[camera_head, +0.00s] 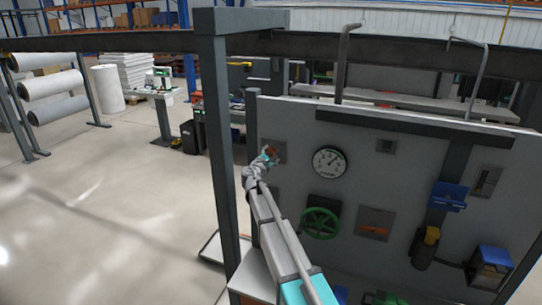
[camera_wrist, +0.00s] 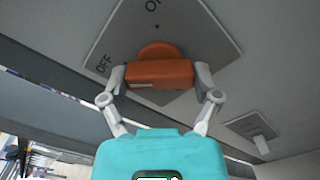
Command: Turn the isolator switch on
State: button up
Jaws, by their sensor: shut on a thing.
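The isolator switch has an orange handle (camera_wrist: 160,73) on a grey square plate (camera_wrist: 125,35) marked OFF and ON. In the wrist view, the handle's bar lies level across the picture, with its left end near the OFF mark; ON is above it, near the top edge. My gripper (camera_wrist: 160,76) is shut on the handle, one finger at each end of the bar. In the head view, my gripper (camera_head: 268,157) is at the switch on the panel's left side and hides much of it; only a little orange shows.
The grey panel (camera_head: 400,160) also carries a gauge (camera_head: 330,162), a green handwheel (camera_head: 320,223), a blue box (camera_head: 449,196) and other plates. A dark post (camera_head: 221,150) stands close left of my arm. A small plate with a white knob (camera_wrist: 261,144) is nearby. Open floor lies left.

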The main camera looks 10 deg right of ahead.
jog(key=shift+m, duration=0.4)
jog(key=m, duration=1.2)
jog(key=shift+r, duration=0.1)
jog(key=shift+m, duration=2.6)
jog(key=o, duration=1)
jog(key=shift+c, duration=0.2)
jog(key=shift+s, duration=0.1)
